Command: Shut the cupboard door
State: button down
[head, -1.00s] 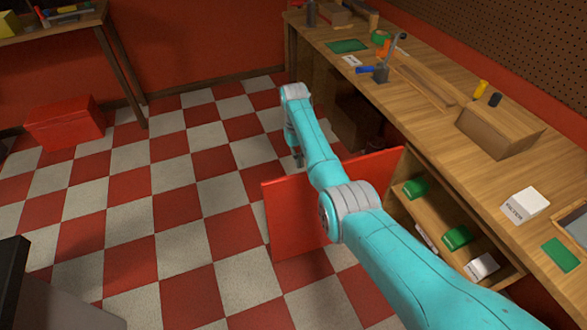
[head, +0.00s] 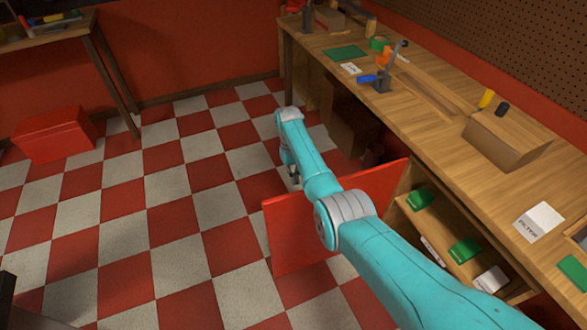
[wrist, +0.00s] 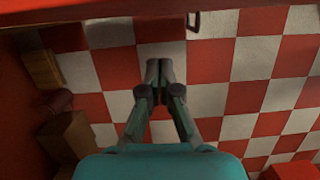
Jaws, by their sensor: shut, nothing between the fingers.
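The red cupboard door (head: 300,235) stands open, swung out from the front of the workbench in the head view. The open cupboard (head: 440,232) to its right shows shelves with green and white boxes. My arm reaches over the door, and my gripper (head: 294,180) is on the far side of it, low and partly hidden by my own arm. In the wrist view my gripper (wrist: 159,66) is shut and empty, pointing at the checkered floor. The door's red edge (wrist: 100,10) runs along the top of that view, with a dark handle (wrist: 193,21) below it.
Brown boxes (head: 352,128) sit under the bench. A red toolbox (head: 55,135) stands at the left. The checkered floor is otherwise clear.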

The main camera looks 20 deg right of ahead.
aim_at(300, 192)
jog(key=shift+s+a+f, duration=0.1)
jog(key=shift+s+f, duration=0.3)
jog(key=shift+s, duration=0.35)
jog(key=shift+s+f, duration=0.4)
jog(key=shift+s, duration=0.4)
jog(key=shift+s+a+f, duration=0.1)
jog(key=shift+s+f, duration=0.3)
jog(key=shift+s, duration=0.35)
jog(key=shift+d, duration=0.1)
